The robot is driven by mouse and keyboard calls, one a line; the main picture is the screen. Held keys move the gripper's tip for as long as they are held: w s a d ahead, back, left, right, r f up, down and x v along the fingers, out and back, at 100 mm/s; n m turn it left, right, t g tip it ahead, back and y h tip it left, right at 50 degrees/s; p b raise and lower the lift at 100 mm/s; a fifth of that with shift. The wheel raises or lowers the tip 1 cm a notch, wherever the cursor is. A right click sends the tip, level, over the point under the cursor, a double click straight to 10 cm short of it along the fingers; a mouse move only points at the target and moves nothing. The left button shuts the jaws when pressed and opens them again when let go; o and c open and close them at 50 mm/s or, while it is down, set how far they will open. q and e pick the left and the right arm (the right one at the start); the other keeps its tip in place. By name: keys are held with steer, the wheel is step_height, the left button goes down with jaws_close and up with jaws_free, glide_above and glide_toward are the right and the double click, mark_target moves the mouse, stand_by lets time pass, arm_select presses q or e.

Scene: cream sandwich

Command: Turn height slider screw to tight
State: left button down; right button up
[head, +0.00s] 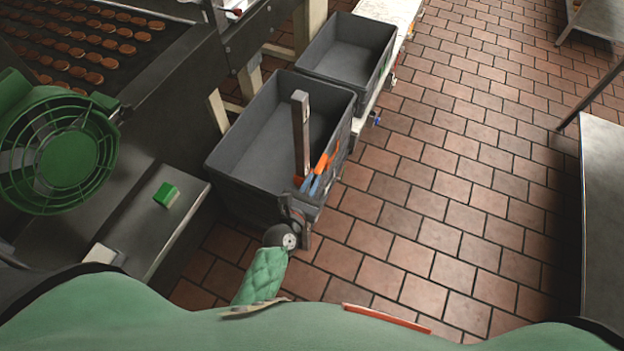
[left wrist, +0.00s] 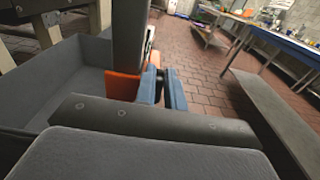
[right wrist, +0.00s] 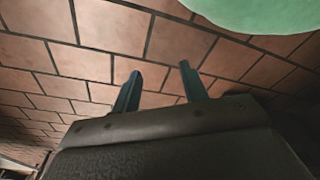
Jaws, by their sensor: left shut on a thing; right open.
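An upright grey post (head: 301,130) stands at the right side of the near grey bin, with an orange part (head: 322,164) at its lower end. The post (left wrist: 128,40) and orange part (left wrist: 122,86) also show in the left wrist view. My left gripper (head: 313,180) has its blue fingers at the orange part. They are close together around a small dark piece (left wrist: 160,74), seemingly the height slider screw; its details and turn position are too small to tell. My right gripper (right wrist: 160,80) is open and empty above the brick floor; it is not visible in the head view.
The near grey bin (head: 240,150) and a second grey bin (head: 348,48) stand beside the machine. A green fan guard (head: 65,150) and a green button (head: 166,195) are at left. A metal table (head: 605,200) is at right. Brick floor between is clear.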

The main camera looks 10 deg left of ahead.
arm_select(q)
steer(key=p, duration=0.2)
steer(key=shift+w+r+g+p, duration=0.15)
steer(key=shift+r+g+p, duration=0.15)
steer(key=shift+p, duration=0.05)
steer(key=shift+f, duration=0.1)
arm_select(e)
steer(key=s+d+f, duration=0.2)
steer(key=s+f, duration=0.2)
steer(key=s, duration=0.1)
steer(key=shift+s+d, duration=0.25)
steer(key=shift+d, duration=0.1)
arm_select(q)
steer(key=c, duration=1.8)
jaws_free()
steer(key=shift+o, duration=0.2)
